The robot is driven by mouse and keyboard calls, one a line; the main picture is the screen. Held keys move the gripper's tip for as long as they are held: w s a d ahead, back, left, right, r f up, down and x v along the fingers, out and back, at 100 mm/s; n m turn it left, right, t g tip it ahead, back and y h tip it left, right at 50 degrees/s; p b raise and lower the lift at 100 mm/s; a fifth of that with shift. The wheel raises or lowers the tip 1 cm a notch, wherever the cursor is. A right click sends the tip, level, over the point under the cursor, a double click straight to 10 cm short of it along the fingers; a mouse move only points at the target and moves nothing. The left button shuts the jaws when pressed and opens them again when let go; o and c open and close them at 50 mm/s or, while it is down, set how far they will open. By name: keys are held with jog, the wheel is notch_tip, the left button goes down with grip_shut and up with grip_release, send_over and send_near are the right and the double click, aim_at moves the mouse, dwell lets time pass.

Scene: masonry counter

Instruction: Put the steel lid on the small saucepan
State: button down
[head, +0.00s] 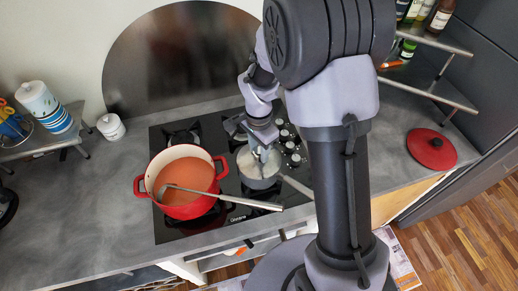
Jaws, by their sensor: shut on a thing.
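The small saucepan (262,185) stands on the black hob, its handle pointing right and toward the front. The steel lid (246,163) is at the top of the saucepan, roughly over its opening. My gripper (262,154) comes down from above and is shut on the lid near its middle. My fingers and wrist hide part of the lid. I cannot tell from this view whether the lid's rim touches the saucepan all round or hovers slightly above it.
A red pot (187,210) with orange soup and a ladle (225,197) stands left on the hob (170,238). The ladle's handle reaches right, in front of the saucepan. A red lid (431,148) lies on the counter at right, below a shelf (432,92) with bottles. The left counter is mostly clear.

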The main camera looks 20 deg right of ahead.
jog(key=shift+f, duration=0.1)
jog(key=c, duration=0.8)
grip_release()
jog(key=shift+c, duration=0.2)
